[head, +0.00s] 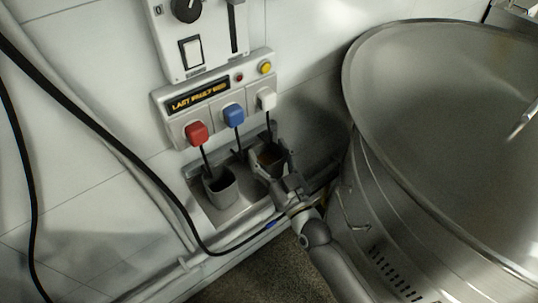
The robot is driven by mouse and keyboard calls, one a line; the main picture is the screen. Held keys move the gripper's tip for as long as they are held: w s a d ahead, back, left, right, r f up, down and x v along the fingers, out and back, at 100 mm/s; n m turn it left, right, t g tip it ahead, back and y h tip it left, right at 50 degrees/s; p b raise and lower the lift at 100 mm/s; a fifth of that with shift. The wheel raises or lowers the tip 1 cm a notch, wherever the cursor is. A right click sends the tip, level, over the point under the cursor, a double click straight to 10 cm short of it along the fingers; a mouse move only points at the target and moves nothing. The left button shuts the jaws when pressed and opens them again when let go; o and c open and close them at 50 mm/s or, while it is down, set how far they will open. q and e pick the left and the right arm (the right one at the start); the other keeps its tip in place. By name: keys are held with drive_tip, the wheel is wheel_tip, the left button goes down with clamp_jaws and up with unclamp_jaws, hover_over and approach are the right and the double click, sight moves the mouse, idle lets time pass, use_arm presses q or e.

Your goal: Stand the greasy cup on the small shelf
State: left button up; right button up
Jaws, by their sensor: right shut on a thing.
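A small grey shelf (238,208) juts from the white wall below a panel with levers. My right gripper (269,163) is shut on a dark cup (268,154) with a brownish inside, at the shelf's right part. The fingers hide much of this cup. I cannot tell whether its base touches the shelf. It looks about upright. A second grey cup (220,187) stands upright on the left part of the shelf, apart from my gripper. My left gripper is out of view.
Red (196,133), blue (234,114) and white (266,98) levers hang close above the shelf. A large steel drum (400,190) stands to the right. Black cables (110,150) and a pipe (160,275) run along the left and below.

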drive_tip(key=o, duration=1.1)
drive_tip(key=shift+f, duration=0.1)
drive_tip(key=shift+c, duration=0.2)
drive_tip(key=shift+s+d, duration=0.15)
drive_tip(key=shift+s, duration=0.1)
drive_tip(key=v, duration=1.1)
drive_tip(key=shift+s, duration=0.25)
drive_tip(key=shift+d, duration=0.1)
